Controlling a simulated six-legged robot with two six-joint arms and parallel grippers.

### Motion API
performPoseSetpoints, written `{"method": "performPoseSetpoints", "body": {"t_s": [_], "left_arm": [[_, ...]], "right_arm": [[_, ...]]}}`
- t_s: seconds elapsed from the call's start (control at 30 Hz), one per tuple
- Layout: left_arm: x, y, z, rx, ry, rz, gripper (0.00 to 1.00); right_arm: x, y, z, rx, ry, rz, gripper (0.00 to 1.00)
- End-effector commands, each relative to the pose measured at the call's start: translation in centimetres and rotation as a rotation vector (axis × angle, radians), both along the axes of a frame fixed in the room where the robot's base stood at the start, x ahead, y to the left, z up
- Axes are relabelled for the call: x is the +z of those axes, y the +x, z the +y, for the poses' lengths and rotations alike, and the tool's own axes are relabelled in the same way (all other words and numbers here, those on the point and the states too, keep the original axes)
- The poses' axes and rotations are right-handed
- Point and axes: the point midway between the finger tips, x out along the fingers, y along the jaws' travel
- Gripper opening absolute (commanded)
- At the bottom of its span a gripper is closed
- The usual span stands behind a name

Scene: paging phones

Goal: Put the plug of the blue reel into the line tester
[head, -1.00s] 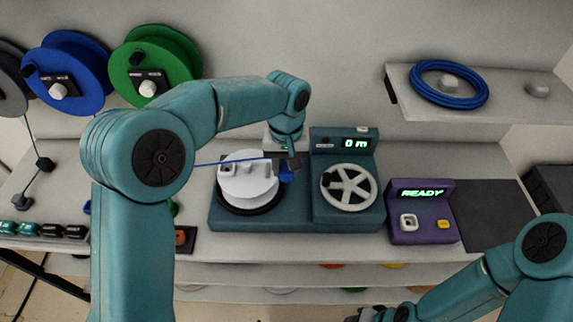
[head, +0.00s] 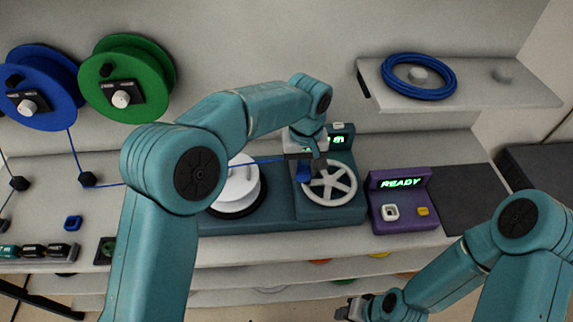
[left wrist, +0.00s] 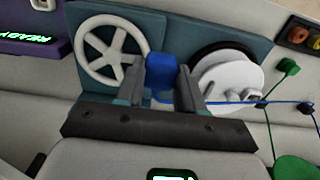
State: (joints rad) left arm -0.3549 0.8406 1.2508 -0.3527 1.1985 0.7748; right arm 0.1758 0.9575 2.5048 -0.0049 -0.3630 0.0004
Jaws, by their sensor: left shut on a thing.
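The blue reel (head: 42,88) hangs on the wall at the left. Its blue line (head: 245,164) runs past a black guide to the blue plug (head: 304,174). My left gripper (head: 305,163) is shut on that plug, above the machine beside the spoked wheel; the plug also shows between the fingers in the left wrist view (left wrist: 161,75). The purple line tester (head: 404,218) stands to the right, apart from the plug. It reads READY and has a white-rimmed socket (head: 390,212) and a yellow button (head: 423,211). My right gripper (head: 352,309) is low at the bottom edge, its jaws unclear.
The teal machine (head: 270,222) carries a white spool (head: 238,187) and a spoked wheel (head: 330,185). A green reel (head: 125,75) hangs beside the blue one. A shelf (head: 510,94) at upper right holds a blue coil (head: 419,76). A dark mat (head: 468,190) lies right of the tester.

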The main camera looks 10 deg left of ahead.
Motion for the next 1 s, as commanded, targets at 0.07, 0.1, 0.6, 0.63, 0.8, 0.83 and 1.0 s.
{"method": "performPoseSetpoints", "body": {"t_s": [0.07, 0.1, 0.6, 0.63, 0.8, 0.83, 1.0], "left_arm": [[0.0, 0.2, -1.2, -0.002, -0.001, 0.0, 0.16], [0.0, 0.4, -1.7, -0.002, -0.001, -0.001, 0.16], [0.0, 1.7, -8.2, -0.001, -0.001, -0.001, 0.16], [-0.1, 1.8, -8.6, -0.001, -0.001, -0.001, 0.16], [-0.1, 2.3, -10.7, -0.001, 0.0, -0.002, 0.16], [-0.1, 2.4, -11.2, -0.001, 0.0, -0.002, 0.16], [-0.1, 2.7, -12.7, 0.0, -0.001, 0.0, 0.16]], "right_arm": [[0.0, 0.0, 0.0, 0.0, 0.0, 0.0, 0.43], [0.0, 0.0, 0.0, 0.0, 0.0, 0.0, 0.43], [0.0, 0.0, 0.0, 0.0, 0.0, 0.0, 0.43], [0.0, 0.0, 0.0, 0.0, 0.0, 0.0, 0.43], [0.0, 0.0, 0.0, 0.0, 0.0, 0.0, 0.43], [0.0, 0.0, 0.0, 0.0, 0.0, 0.0, 0.43], [0.0, 0.0, 0.0, 0.0, 0.0, 0.0, 0.43]]}}
